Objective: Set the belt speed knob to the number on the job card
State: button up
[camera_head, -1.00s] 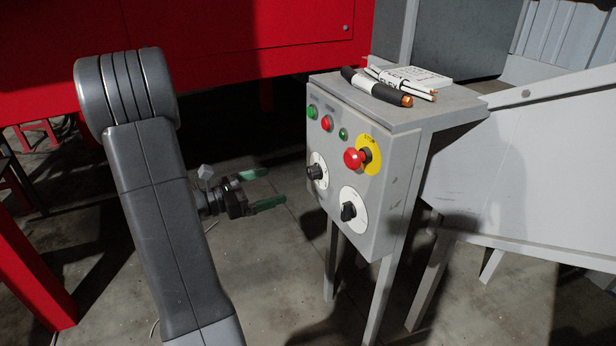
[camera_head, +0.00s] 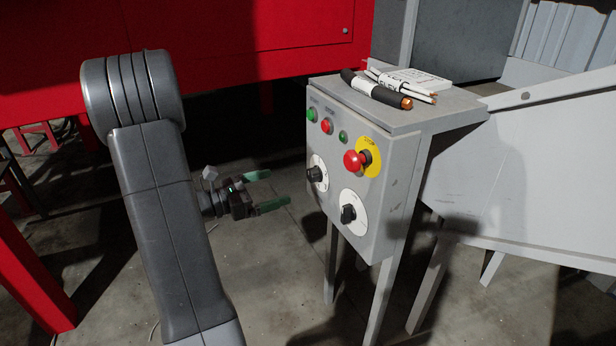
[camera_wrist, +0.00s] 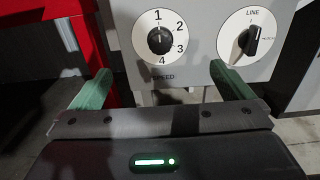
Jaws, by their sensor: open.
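The speed knob (camera_wrist: 160,40) is a dark round knob on a white dial marked 1, 2, 3 and 4, with SPEED printed below. Its pale mark seems to point up towards 1. In the head view the speed knob (camera_head: 316,174) is the left of two knobs on the grey control box (camera_head: 388,210). My gripper (camera_head: 274,188) is open and empty, left of the box and apart from it. In the wrist view its green fingers (camera_wrist: 160,70) stand wide, below and either side of the speed dial. A white card (camera_head: 418,80) lies on the box top; I cannot read a number.
A LINE selector knob (camera_wrist: 250,40) sits right of the speed dial. A red stop button (camera_head: 354,160) on a yellow disc and small green and red buttons (camera_head: 326,126) are above. Cable pieces (camera_head: 376,88) lie on top. A red cabinet (camera_head: 230,40) stands behind.

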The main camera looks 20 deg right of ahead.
jog(key=a+p, duration=0.1)
jog(key=a, duration=0.8)
jog(key=shift+s+a+p, duration=0.15)
jog(key=shift+a+p, duration=0.05)
jog(key=shift+p, duration=0.1)
jog(key=d+b, duration=0.1)
jog(key=d, duration=0.6)
dwell(0.5)
jog(key=shift+d, duration=0.15)
